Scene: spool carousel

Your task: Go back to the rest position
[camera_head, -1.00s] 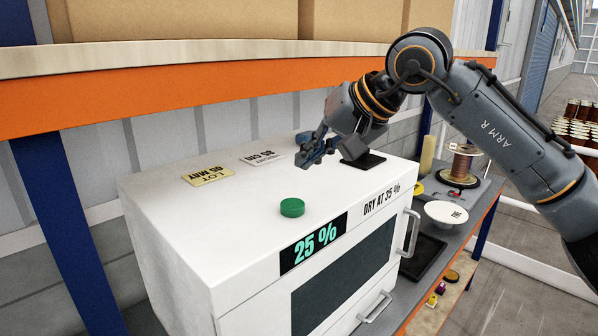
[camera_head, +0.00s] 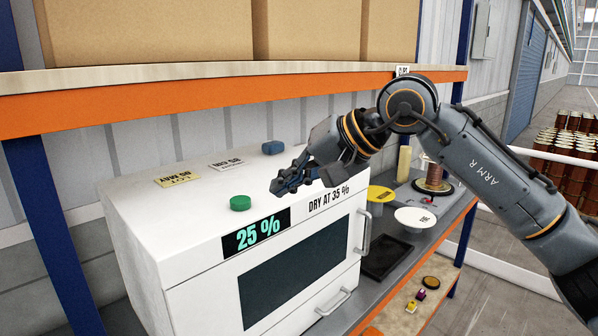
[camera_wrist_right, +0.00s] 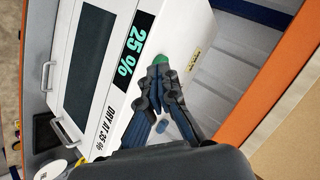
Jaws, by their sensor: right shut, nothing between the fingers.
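My right gripper (camera_head: 290,184) is shut and empty, above the top of the white dryer cabinet (camera_head: 140,225) near its right end. It also shows in the right wrist view (camera_wrist_right: 163,85), its fingertips overlapping the green cap in that picture. The green cap (camera_head: 240,203) sits on the cabinet top, left of the gripper. A small blue block (camera_head: 273,147) lies on the cabinet top behind the gripper. The cabinet front reads "25 %" and "DRY AT 35 %". My left gripper is out of view.
An orange-edged shelf (camera_head: 240,95) with cardboard boxes (camera_head: 150,32) runs above and behind the cabinet.

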